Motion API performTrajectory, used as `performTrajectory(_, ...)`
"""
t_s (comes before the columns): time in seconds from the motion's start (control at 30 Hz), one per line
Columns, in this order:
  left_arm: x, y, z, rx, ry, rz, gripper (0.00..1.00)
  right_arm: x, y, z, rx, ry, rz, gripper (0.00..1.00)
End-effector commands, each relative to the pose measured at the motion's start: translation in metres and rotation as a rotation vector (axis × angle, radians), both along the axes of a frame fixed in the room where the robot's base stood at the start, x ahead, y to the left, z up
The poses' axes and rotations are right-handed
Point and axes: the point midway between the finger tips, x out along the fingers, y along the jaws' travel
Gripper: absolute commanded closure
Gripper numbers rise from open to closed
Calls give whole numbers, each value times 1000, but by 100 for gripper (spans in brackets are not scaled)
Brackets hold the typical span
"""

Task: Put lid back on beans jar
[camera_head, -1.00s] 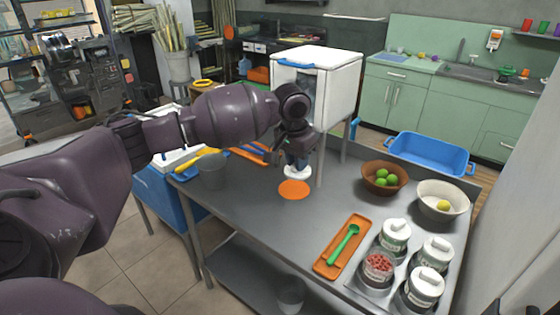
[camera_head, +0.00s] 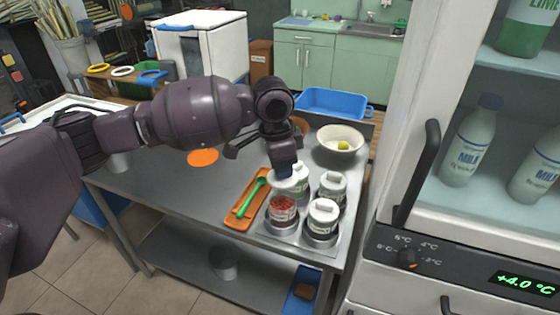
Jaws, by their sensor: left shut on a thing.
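The open jar of red beans (camera_head: 283,205) stands at the front left of the jar tray, its red contents showing at the top. My left gripper (camera_head: 284,172) is shut on a white lid (camera_head: 284,181), just above and behind the bean jar in the picture. The lid overlaps the lidded jar behind (camera_head: 301,186), so its exact edge and height are hard to tell. The lid is apart from the bean jar's rim as far as I can see. My right gripper is out of view.
Lidded jars (camera_head: 332,187) and (camera_head: 322,218) fill the tray's right side. A green spoon (camera_head: 250,197) lies on an orange tray (camera_head: 238,216) to the left. A white bowl (camera_head: 341,151) stands behind.

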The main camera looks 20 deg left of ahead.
Motion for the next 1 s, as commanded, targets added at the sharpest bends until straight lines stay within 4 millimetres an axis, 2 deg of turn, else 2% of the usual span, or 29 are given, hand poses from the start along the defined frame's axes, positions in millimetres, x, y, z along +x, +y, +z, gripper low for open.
performTrajectory(0.27, 0, 0, -13, 0, 3, -4, 100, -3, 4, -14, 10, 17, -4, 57)
performTrajectory(0.53, 0, 1, -35, 0, 5, -5, 100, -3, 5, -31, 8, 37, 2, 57)
performTrajectory(0.7, 0, 1, -49, 0, 7, -4, 100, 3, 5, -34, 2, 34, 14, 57)
performTrajectory(0.77, 0, 1, -49, 1, 3, -2, 100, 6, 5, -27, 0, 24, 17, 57)
performTrajectory(1.0, 0, 0, -61, 0, 1, -3, 100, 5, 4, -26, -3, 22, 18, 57)
